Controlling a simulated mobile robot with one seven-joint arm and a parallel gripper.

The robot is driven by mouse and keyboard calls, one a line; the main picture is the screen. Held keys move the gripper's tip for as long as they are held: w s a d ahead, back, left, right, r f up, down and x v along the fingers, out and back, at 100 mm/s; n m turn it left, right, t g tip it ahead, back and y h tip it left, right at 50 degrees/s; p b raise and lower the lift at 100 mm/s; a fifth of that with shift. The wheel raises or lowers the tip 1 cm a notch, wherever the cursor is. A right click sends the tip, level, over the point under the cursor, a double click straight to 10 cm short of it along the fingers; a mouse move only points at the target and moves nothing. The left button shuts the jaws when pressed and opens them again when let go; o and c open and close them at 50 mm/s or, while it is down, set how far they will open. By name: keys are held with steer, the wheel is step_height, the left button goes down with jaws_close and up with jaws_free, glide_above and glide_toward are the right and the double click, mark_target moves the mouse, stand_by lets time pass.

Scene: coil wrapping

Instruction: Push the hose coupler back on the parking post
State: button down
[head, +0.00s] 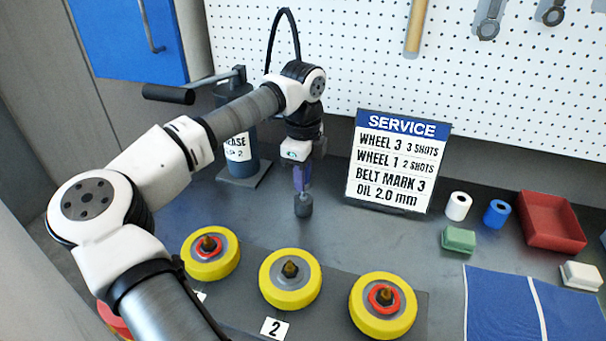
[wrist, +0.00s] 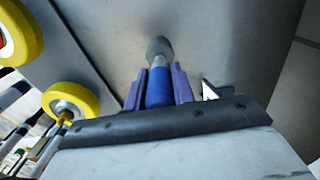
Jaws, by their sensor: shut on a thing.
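My gripper (head: 301,180) points down over the bench, between the grease pump and the service sign. Its purple fingers are shut on the hose coupler, whose blue body (wrist: 159,90) shows between them in the wrist view. A light metal nose extends from the coupler toward the dark grey parking post (head: 303,206). The post also shows in the wrist view (wrist: 159,46), in line with the nose. The nose and post appear to meet, but I cannot tell how far the coupler is on. In the head view the fingers mostly hide the coupler. A black hose (head: 272,40) arcs above the wrist.
The grease pump (head: 238,150) with its lever stands left of my gripper. The service sign (head: 398,162) stands to the right. Yellow wheels (head: 290,290) line the front plate. A red tray (head: 550,222), small blocks, rolls and a blue mat (head: 510,305) lie at right.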

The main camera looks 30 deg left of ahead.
steer(key=shift+f+b, duration=1.25)
steer(key=shift+f, duration=0.2)
steer(key=c, duration=1.1)
jaws_free()
steer(key=shift+r, duration=0.1)
step_height(320, 180, up, 14)
steer(key=p, duration=0.7)
